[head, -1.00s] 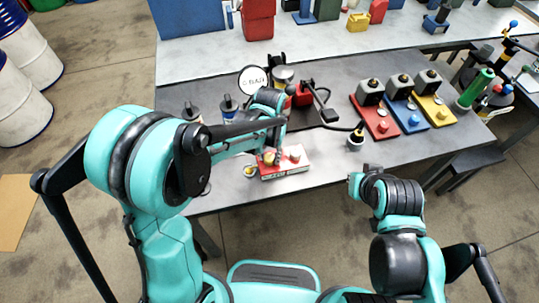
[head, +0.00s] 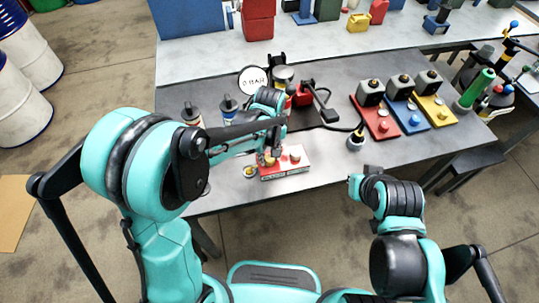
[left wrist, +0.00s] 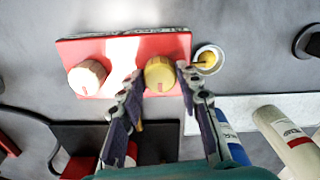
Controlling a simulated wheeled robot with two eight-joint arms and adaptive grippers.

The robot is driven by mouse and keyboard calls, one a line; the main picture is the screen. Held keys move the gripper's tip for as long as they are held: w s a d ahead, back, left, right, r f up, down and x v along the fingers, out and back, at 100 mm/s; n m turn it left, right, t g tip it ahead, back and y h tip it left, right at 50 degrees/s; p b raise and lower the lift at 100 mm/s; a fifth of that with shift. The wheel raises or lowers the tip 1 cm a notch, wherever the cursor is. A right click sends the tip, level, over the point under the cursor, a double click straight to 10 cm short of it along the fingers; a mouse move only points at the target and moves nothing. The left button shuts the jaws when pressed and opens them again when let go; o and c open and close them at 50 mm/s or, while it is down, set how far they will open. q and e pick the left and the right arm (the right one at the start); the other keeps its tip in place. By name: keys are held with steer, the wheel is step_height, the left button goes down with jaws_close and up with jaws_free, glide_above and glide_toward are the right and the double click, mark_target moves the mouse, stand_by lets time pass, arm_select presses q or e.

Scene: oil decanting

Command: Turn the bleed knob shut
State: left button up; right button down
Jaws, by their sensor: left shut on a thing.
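A low red box (head: 286,172) with a white front strip stands near the front edge of the table. It carries two round knobs. The yellow knob (left wrist: 159,74) sits between the fingers of my left gripper (left wrist: 162,84), which is shut on it. In the head view my left gripper (head: 268,158) largely covers this knob. The cream-orange knob (head: 295,154) beside it is free and also shows in the left wrist view (left wrist: 87,78). The lettering on the box is too small to read. My right gripper (head: 355,184) hangs off the table's front edge, its fingers unclear.
A small round dish (head: 250,171) with something yellow lies close to the box. A round gauge (head: 253,81) reading 0 BAR stands behind my left gripper. Red (head: 377,125), blue (head: 408,118) and yellow (head: 434,112) plates with grey blocks stand at the right. The front right tabletop is clear.

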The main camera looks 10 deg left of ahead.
mark_target(269, 157)
stand_by(0.4)
arm_select(q)
steer(key=o, duration=1.1)
steer(key=shift+o, duration=0.2)
step_height(269, 157, up, 12)
